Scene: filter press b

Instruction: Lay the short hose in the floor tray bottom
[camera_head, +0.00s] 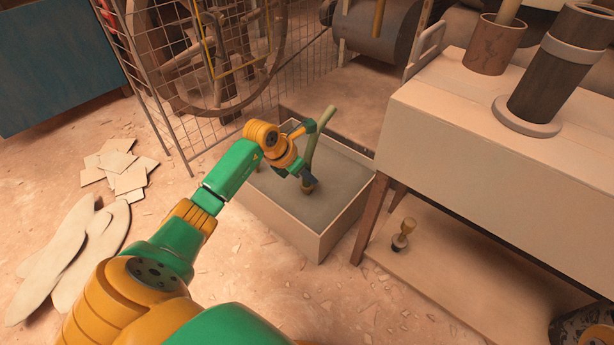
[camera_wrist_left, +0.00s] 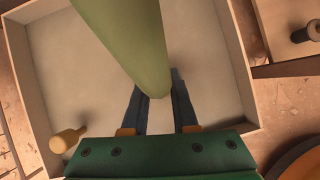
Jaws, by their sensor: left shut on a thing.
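The short hose (camera_head: 321,132) is an olive-green tube, held steeply tilted over the floor tray. My left gripper (camera_head: 305,163) is shut on it, above the tray's interior. In the left wrist view the hose (camera_wrist_left: 130,40) runs from the top edge down to the dark fingers (camera_wrist_left: 160,108). The floor tray (camera_head: 317,246) is a shallow, pale, square box with a grey bottom; its wall also shows in the left wrist view (camera_wrist_left: 237,62). I cannot tell whether the hose's lower end touches the bottom. My right gripper is not in view.
A small tan wooden-looking piece (camera_wrist_left: 68,140) lies at the tray's left side in the wrist view. A pale bench (camera_head: 480,150) stands right of the tray, with a knobbed object (camera_head: 403,235) on its low shelf. A wire fence (camera_head: 180,100) stands behind. Paper sheets (camera_head: 122,170) lie left.

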